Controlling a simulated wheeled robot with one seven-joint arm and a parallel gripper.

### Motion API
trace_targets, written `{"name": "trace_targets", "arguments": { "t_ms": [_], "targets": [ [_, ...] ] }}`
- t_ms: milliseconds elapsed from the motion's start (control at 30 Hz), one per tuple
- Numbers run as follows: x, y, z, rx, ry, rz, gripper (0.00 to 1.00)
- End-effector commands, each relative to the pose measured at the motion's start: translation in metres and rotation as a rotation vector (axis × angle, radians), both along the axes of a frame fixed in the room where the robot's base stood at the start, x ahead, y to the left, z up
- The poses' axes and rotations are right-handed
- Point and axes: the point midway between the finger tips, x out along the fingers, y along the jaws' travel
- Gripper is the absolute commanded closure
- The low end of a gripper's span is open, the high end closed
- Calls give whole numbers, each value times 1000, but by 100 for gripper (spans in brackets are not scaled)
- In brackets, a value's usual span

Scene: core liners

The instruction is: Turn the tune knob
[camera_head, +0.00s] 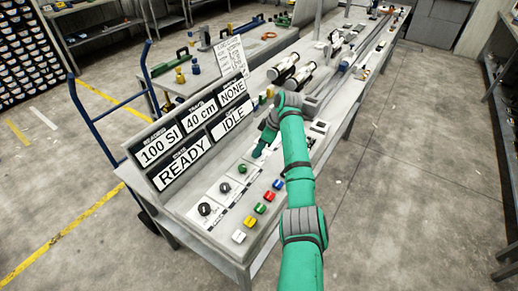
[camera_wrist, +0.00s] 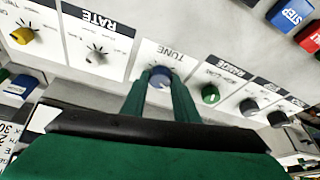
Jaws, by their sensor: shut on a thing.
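The tune knob (camera_wrist: 161,80) is blue and sits on a white plate under an upside-down TUNE label (camera_wrist: 166,51) in the wrist view. My gripper (camera_wrist: 161,92) has its two green fingers on either side of the knob, shut on it. In the head view my gripper (camera_head: 259,151) reaches down to the sloping control panel (camera_head: 252,208). There the tune knob is hidden behind my gripper, and the knob's pointer cannot be made out.
A green knob (camera_wrist: 210,94) is on one side of TUNE and a grey RATE knob (camera_wrist: 96,55) on the other. Coloured buttons (camera_head: 261,208) line the panel's front edge. A display board (camera_head: 190,140) reading READY and IDLE stands behind. Floor right of the bench is clear.

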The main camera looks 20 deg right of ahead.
Motion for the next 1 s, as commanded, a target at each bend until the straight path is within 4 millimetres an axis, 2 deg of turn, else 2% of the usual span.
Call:
{"name": "trace_targets", "arguments": {
  "t_ms": [33,100,467,667,1000],
  "targets": [
    [-1,-2,-1,-1,3,-2,70],
    [-1,-2,0,-1,3,-2,54],
    [-1,-2,3,-1,0,-1,54],
    [-6,-10,26,-1,-2,-3,54],
    [-21,-29,82,-1,-1,-3,54]
  ]
}}
